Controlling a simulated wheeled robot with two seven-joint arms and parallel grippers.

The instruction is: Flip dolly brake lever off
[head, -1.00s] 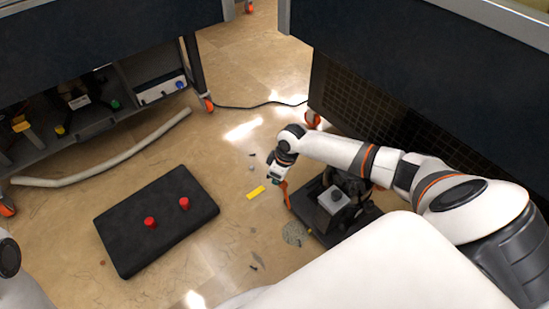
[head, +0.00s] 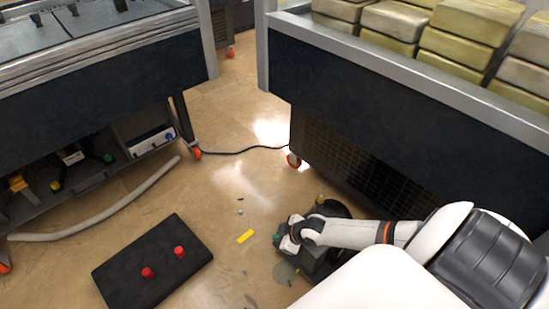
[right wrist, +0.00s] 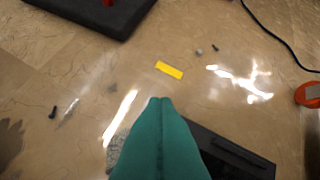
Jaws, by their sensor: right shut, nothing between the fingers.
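The black dolly (head: 318,268) with the dark pump (head: 332,209) on it stands on the floor at the lower middle of the head view, largely covered by my right arm. My right gripper (head: 277,240), with teal fingers, is at the dolly's left edge. In the right wrist view its fingers (right wrist: 160,102) are shut together and empty, with a dark dolly corner (right wrist: 235,153) beside and below them. The orange brake lever is not visible now, and I cannot tell whether the fingers touch it. My left gripper is out of view.
A yellow strip (head: 245,236) and small debris lie on the floor near the gripper. Cabinets stand left and right, with a cable (head: 235,152) between them. The floor between mat and dolly is mostly clear.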

